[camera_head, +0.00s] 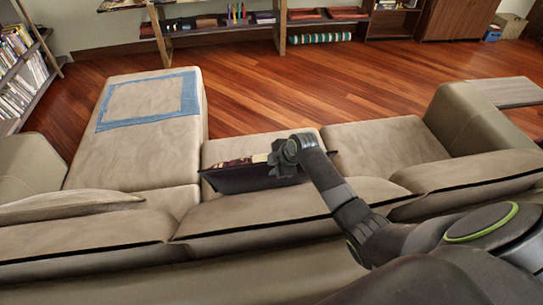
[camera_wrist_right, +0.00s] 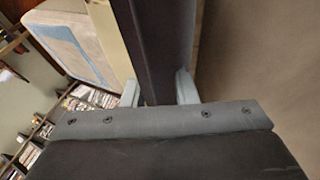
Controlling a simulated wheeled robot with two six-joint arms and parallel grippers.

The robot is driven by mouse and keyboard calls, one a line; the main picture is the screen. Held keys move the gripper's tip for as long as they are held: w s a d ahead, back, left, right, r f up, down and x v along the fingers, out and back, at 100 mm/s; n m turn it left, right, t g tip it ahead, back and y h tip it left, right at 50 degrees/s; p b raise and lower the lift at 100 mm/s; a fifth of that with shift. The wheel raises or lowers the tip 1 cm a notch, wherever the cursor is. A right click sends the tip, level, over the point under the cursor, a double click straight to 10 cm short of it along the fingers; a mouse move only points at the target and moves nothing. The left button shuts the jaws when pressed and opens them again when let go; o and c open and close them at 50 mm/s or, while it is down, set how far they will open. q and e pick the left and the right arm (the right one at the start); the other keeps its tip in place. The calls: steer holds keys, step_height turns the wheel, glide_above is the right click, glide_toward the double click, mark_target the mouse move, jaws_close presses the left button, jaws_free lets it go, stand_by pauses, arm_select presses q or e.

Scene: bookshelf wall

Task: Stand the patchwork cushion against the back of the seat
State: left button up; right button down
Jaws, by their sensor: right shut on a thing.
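The patchwork cushion (camera_head: 240,178) is at the middle seat (camera_head: 225,148) of the beige sofa, just beyond the middle back cushion (camera_head: 255,212). Its dark side faces me, and a strip of patterned cloth shows along its top edge. It looks tilted; whether it touches the back or the seat I cannot tell. My right gripper (camera_head: 284,156) is shut on its upper edge, towards the right end. In the right wrist view the dark cushion (camera_wrist_right: 160,45) passes between the two fingers (camera_wrist_right: 158,90). My left gripper is not in view.
A blue outlined square (camera_head: 148,100) lies on the sofa's long left seat. The right seat (camera_head: 380,145) is clear. Sofa backs lie between me and the seats, with an armrest (camera_head: 470,120) at right. Bookshelves (camera_head: 25,65) stand left and along the far wall.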

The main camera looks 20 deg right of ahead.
steer(key=shift+s+f, duration=0.1)
steer(key=shift+s, duration=0.05)
steer(key=c, duration=1.1)
jaws_free()
steer(key=shift+s, duration=0.1)
steer(key=b+v, duration=0.1)
steer(key=v, duration=1.6)
steer(key=shift+r, duration=0.2)
steer(key=shift+s+f, duration=0.1)
